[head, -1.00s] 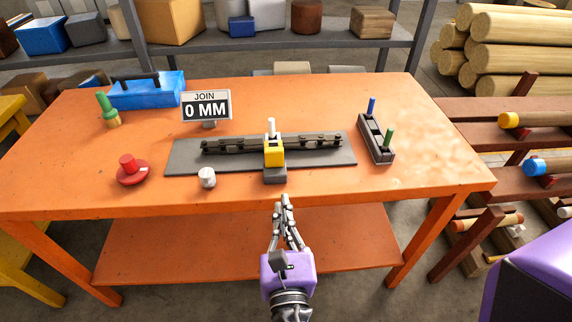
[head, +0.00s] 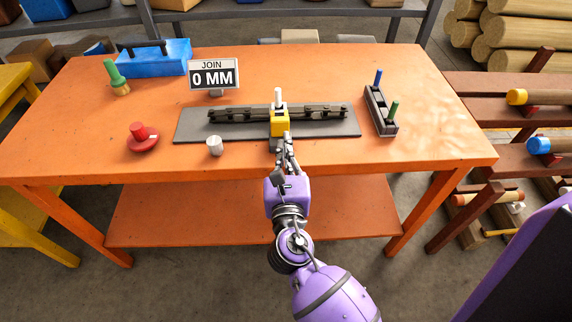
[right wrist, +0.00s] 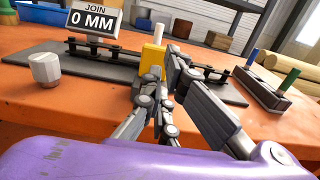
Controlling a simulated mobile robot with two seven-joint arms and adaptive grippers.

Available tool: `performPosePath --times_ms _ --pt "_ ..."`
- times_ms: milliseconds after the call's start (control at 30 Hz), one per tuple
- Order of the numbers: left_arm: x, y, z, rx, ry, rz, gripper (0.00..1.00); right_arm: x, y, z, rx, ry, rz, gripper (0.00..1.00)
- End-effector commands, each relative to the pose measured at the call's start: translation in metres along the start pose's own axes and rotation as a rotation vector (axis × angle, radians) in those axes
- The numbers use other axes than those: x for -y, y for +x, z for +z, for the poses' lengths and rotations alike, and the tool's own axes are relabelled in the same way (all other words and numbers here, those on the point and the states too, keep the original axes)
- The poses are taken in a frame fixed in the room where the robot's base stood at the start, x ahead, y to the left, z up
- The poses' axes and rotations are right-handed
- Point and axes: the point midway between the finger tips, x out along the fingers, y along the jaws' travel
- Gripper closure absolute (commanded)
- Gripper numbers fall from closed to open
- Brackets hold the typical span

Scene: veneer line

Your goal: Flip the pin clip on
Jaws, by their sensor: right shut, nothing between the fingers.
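The yellow clip block (head: 280,124) stands at the middle of a dark chain strip (head: 230,114), with a white pin (head: 278,97) standing upright from it. The strip lies on a grey base plate (head: 195,130). In the right wrist view, the yellow block (right wrist: 153,56) is just beyond the fingers, partly hidden by them. My right gripper (head: 285,142) is shut and empty at the front of the block; whether its tips touch the block I cannot tell. It also shows in the right wrist view (right wrist: 163,82). My left gripper is not in view.
A sign (head: 214,74) reads JOIN 0 MM. A white knob (head: 214,146), a red knob (head: 142,138), a green-handled tool (head: 115,77) and a blue toolbox (head: 155,58) are at left. A dark holder (head: 381,112) with blue and green pegs is at right. The orange table's right side is clear.

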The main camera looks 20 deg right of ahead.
Motion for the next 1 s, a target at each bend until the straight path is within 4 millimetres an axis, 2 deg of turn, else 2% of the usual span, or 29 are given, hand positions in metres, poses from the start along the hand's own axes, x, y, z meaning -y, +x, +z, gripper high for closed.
performPosePath --times_ms 100,233,400,767,1000 --pt "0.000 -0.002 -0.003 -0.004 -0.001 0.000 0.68 -0.001 0.023 0.003 0.004 0.000 0.001 1.00" --pt "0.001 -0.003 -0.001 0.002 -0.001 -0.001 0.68 0.000 0.040 0.001 0.001 -0.001 0.000 1.00" --pt "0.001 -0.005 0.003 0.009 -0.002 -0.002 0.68 0.000 0.050 0.000 -0.001 0.000 0.000 1.00" --pt "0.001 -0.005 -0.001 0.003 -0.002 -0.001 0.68 0.000 0.052 -0.001 -0.001 -0.001 0.000 1.00" --pt "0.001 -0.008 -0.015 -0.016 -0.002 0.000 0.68 -0.001 0.086 0.003 0.004 -0.002 0.001 1.00"
